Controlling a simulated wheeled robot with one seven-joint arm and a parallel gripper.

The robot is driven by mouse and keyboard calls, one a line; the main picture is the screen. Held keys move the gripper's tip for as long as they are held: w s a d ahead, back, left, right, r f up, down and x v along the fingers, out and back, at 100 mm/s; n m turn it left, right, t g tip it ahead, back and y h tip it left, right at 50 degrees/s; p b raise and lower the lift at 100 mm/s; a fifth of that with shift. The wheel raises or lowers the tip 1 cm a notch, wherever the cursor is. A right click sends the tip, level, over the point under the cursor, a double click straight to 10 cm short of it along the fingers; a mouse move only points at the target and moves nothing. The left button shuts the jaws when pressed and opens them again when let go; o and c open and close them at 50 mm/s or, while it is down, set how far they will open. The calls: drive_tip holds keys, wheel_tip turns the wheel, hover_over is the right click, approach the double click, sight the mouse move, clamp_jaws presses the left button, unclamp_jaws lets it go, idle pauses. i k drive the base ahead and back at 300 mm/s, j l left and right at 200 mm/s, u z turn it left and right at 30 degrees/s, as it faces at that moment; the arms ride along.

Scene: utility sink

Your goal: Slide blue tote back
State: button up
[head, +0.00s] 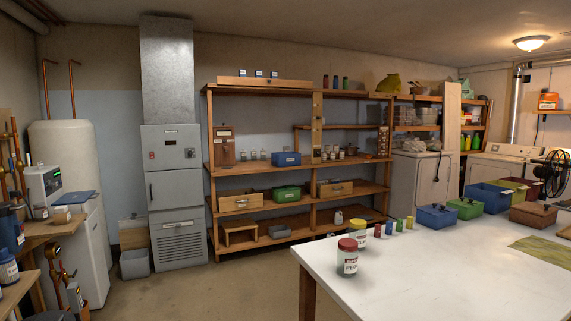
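Several blue containers show in the head view, and I cannot tell which one is the blue tote. A large open blue bin (484,203) stands at the back of the white table, on the right. Another blue bin (287,159) with a pale label sits on the middle board of the wooden shelf. My gripper is not in view.
The white table (425,273) fills the lower right, with mostly clear front room. Jars with red (347,258) and yellow lids (357,235) stand near its left edge. A green box (466,208) and a brown box (533,215) flank the large blue bin. Open floor (225,285) lies left.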

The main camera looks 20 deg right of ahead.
sight(287, 159)
drive_tip(key=i+j+u, duration=0.1)
drive_tip(key=i, duration=0.4)
drive_tip(key=i+j, duration=0.3)
drive_tip(key=i, duration=0.25)
drive_tip(key=i+j+u, duration=0.15)
drive_tip(key=i, duration=0.4)
drive_tip(key=i+z, duration=0.1)
drive_tip(key=i, duration=0.85)
drive_tip(key=i+z, duration=0.1)
drive_tip(key=i, duration=0.8)
drive_tip(key=i+j+z, duration=0.1)
drive_tip(key=i, duration=1.75)
drive_tip(key=i+z, duration=0.4)
drive_tip(key=i, duration=0.2)
drive_tip(key=i+j+z, duration=0.2)
drive_tip(key=i+z, duration=0.2)
drive_tip(key=i, duration=0.15)
drive_tip(key=i+l+z, duration=0.1)
drive_tip(key=i+z, duration=0.15)
drive_tip(key=z, duration=0.25)
drive_tip(key=i+z, duration=0.2)
drive_tip(key=z, duration=0.25)
drive_tip(key=i+z, duration=0.25)
drive_tip(key=z, duration=0.25)
drive_tip(key=i+z, duration=0.3)
drive_tip(key=i, duration=0.4)
drive_tip(key=i+l+u, duration=0.2)
drive_tip(key=i+u, duration=0.15)
drive_tip(key=i+l+u, duration=0.7)
drive_tip(key=k+j, duration=0.1)
